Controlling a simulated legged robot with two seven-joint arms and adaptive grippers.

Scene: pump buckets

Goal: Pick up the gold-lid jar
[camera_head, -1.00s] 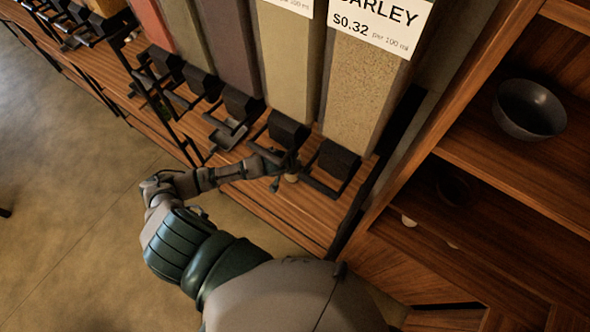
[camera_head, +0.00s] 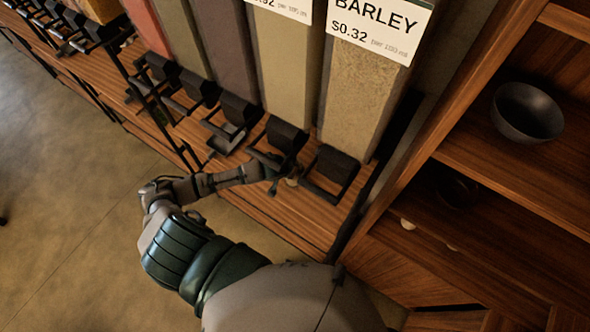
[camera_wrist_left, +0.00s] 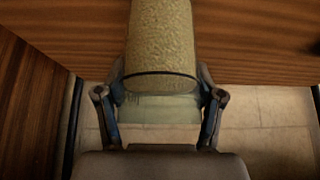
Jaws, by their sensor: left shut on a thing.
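In the left wrist view, a jar (camera_wrist_left: 160,40) stands between my left fingers. Its larger part is a textured, gold-yellow cylinder with a dark rim line, and below it is a pale, glassy band. I cannot tell whether the gold part is a lid or contents. My left gripper (camera_wrist_left: 160,108) is shut on the jar, with one finger on each side. In the head view, my left gripper (camera_head: 277,181) is at the wooden dispenser shelf, near the barley dispenser. Only a small pale bit of the jar (camera_head: 292,182) shows beside it. My right gripper is not in view.
A row of dispensers with black spouts lines the wooden shelf (camera_head: 285,222); the barley column (camera_head: 365,100) is nearest. A black lever frame (camera_head: 333,172) is close to my gripper. A wooden cabinet with a dark bowl (camera_head: 528,112) stands at right. Open floor lies at left.

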